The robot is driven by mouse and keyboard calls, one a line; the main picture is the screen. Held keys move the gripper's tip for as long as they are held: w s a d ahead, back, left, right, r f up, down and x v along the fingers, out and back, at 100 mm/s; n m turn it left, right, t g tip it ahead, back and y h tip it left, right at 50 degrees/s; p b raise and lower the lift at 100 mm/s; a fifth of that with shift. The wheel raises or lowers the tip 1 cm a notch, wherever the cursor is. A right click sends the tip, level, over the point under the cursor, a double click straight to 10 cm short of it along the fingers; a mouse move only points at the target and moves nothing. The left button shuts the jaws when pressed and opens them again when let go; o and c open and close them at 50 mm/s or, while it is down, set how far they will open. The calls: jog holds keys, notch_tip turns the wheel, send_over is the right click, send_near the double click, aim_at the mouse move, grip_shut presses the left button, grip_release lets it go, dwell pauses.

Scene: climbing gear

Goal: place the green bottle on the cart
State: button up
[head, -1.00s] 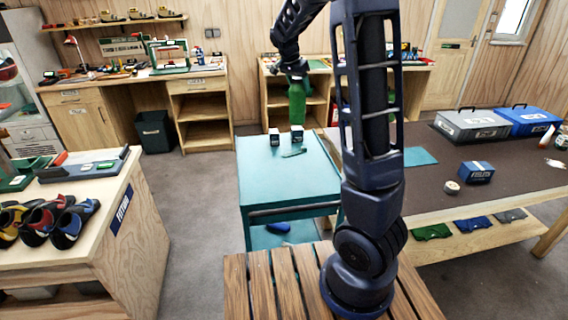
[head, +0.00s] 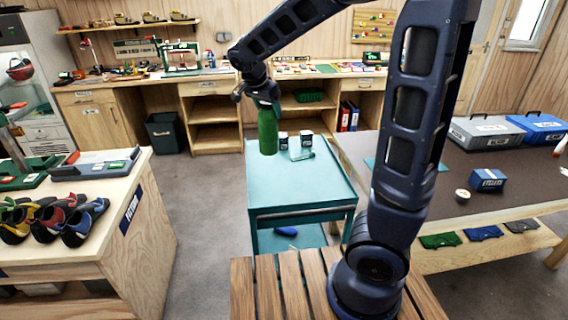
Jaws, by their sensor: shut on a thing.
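The green bottle (head: 267,132) hangs upright in my gripper (head: 264,105), which is shut on its upper part. The bottle is over the far left part of the teal cart (head: 290,190). Its bottom end looks close to the cart's top; I cannot tell whether it touches. The cart's top carries two small dark boxes with pale tops (head: 307,138), just right of the bottle, and a flat green item (head: 302,156) in front of them.
A fitting counter with shoes (head: 130,165) stands at the left. A dark bin (head: 163,132) is behind.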

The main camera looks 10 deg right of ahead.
notch_tip(320, 180, down, 19)
dwell(0.7)
jog(key=shift+f, duration=0.15)
jog(key=o, duration=1.5)
